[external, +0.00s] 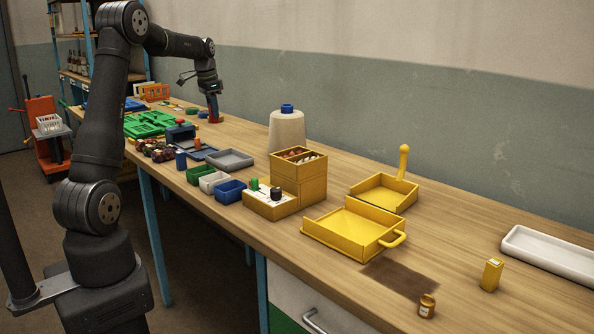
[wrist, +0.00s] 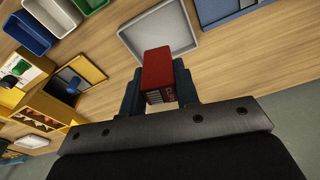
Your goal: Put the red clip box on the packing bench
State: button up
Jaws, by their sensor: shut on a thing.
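The red clip box (wrist: 158,72) is a small red block with pale marks and lettering on its near end in the wrist view. My gripper (wrist: 160,90) is shut on it, with a dark blue finger on each side. In the external view my gripper (external: 213,108) points down over the far part of the wooden packing bench (external: 470,240). A bit of red shows at its fingertips there. Whether the box touches the bench top is too small to tell.
A grey tray (external: 230,159) lies nearer the camera on the bench, with green, white and blue bins (external: 230,191) beside it. Green trays (external: 150,123) lie left of my gripper. A white cone (external: 287,132) and yellow boxes (external: 299,178) stand mid-bench. Bare wood shows to the right.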

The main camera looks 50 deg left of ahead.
jog(key=s+a+n, duration=0.3)
jog(key=s+a, duration=0.8)
jog(key=s, duration=0.1)
jog(key=f, duration=1.2)
jog(key=shift+w, duration=0.2)
jog(key=shift+f, duration=1.95)
jog(key=o, duration=0.6)
jog(key=shift+f, duration=0.15)
jog(key=shift+c, duration=0.2)
jog(key=o, duration=0.4)
notch_tip(320, 180, up, 12)
jog(key=s, duration=0.1)
jog(key=shift+s, duration=0.2)
